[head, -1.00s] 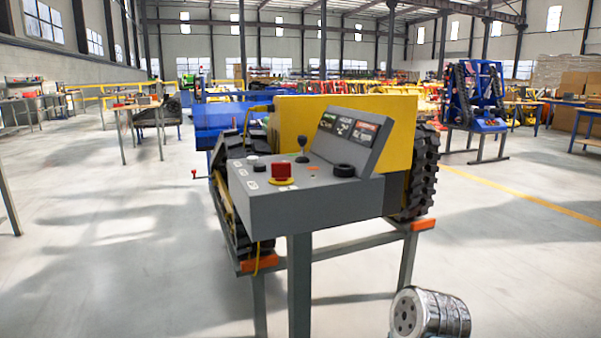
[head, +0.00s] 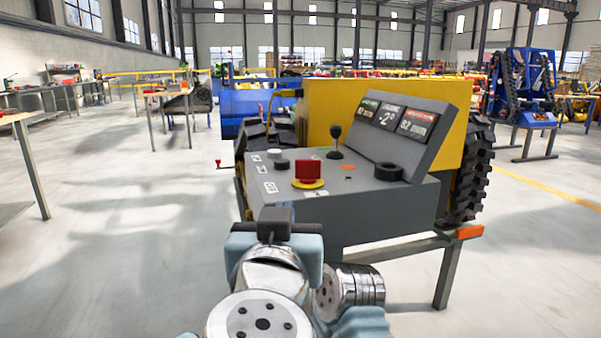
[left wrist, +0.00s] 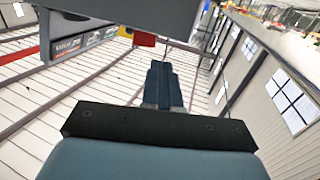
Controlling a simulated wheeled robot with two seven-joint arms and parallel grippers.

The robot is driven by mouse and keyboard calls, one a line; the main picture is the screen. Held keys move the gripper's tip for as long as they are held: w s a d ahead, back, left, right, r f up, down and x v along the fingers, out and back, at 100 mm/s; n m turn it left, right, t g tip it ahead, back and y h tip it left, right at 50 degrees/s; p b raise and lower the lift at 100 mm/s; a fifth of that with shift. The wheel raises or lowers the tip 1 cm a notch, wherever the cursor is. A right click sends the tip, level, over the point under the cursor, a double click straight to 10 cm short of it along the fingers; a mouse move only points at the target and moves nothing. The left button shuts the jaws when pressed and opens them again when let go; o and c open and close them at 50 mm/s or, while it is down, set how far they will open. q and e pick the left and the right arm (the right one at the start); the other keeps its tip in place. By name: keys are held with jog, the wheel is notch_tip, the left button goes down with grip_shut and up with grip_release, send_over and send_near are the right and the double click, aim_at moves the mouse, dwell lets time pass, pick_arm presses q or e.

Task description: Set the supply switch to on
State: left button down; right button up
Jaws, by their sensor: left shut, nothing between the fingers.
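A grey control console (head: 355,215) stands in front of me in the head view. On its top are a red block-shaped handle on a yellow disc (head: 308,175), a white round button (head: 275,153), a black joystick (head: 335,142), a black round knob (head: 389,171) and a small orange part (head: 348,178). The labels are too small to read, so I cannot tell which is the supply switch or its setting. My left gripper (head: 275,214) is at the console's near left corner, apart from the red handle. Its fingers (left wrist: 164,75) are shut and empty in the left wrist view. My right gripper is not seen.
A sloped display panel (head: 398,122) rises at the console's back right. An orange-ended stand beam (head: 468,231) sticks out at right.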

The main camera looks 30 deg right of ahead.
pick_arm(q)
jog(key=s+r, duration=0.1)
jog(key=r, duration=0.1)
send_near(299, 165)
jog(key=x, duration=0.7)
jog(key=shift+s+d+b, duration=0.1)
jog(key=shift+s+b, duration=0.05)
jog(key=shift+b, duration=0.2)
jog(key=shift+h, duration=0.3)
